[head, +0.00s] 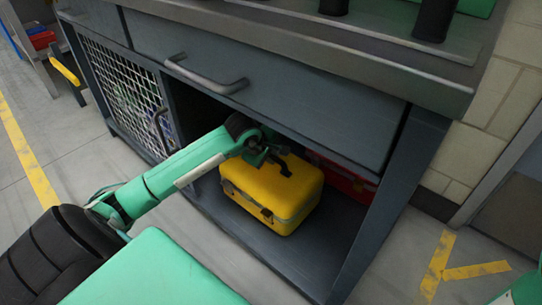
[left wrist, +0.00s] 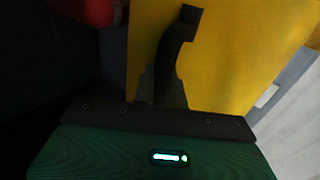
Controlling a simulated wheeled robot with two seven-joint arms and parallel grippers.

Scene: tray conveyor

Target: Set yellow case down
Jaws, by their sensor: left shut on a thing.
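The yellow case (head: 274,196) is inside the open lower bay of the grey workbench, over its bottom shelf (head: 254,232). Its base looks level with the shelf, but I cannot tell whether it touches. My left gripper (head: 283,160) reaches in from the left and is shut on the black handle on top of the case. In the left wrist view the yellow case (left wrist: 235,55) fills the upper right, with its dark handle (left wrist: 176,55) running down to the gripper. The fingertips are hard to make out in the dark. My right gripper is not in view.
A red case (head: 346,180) stands in the bay behind and right of the yellow one; red also shows in the left wrist view (left wrist: 90,10). The drawer front (head: 280,90) overhangs the bay. A mesh door (head: 122,92) is at left, and a bench leg (head: 388,200) bounds the right.

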